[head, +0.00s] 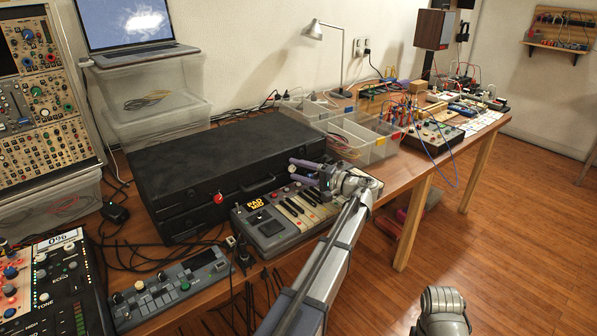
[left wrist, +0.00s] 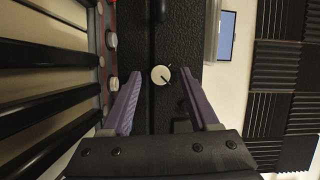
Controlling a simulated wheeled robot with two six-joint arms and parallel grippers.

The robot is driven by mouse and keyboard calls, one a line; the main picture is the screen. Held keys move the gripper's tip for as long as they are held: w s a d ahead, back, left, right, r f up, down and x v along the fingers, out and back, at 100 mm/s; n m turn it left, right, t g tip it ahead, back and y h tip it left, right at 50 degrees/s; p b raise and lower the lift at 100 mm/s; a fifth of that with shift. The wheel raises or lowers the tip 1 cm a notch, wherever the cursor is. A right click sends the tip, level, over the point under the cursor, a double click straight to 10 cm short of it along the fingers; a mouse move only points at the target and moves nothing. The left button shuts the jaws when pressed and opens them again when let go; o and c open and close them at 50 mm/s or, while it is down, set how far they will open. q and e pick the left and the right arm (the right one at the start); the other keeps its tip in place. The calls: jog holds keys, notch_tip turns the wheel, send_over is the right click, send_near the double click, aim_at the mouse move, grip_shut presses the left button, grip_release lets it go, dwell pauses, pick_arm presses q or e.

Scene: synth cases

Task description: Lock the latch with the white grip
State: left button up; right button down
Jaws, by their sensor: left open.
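A black case (head: 175,172) lies shut on the bench in the head view. The latch with the white grip (left wrist: 161,74) shows in the left wrist view as a round white disc with a dark line, on the case's black textured side. A latch with a red grip (head: 218,198) is on the case's front, left of the handle (head: 262,186). My left gripper (head: 293,170) is open and empty at the right part of the case's front. Its fingers lie on either side of the white grip in the wrist view, apart from it.
A small keyboard synth (head: 268,228) lies close below my left gripper. Clear plastic bins (head: 345,135) stand right of the case. A blue-grey device (head: 170,290) with cables lies in front. A laptop (head: 125,25) stands on stacked boxes behind.

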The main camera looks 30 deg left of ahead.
pick_arm(q)
jog(key=d, duration=0.7)
jog(key=shift+d, duration=0.4)
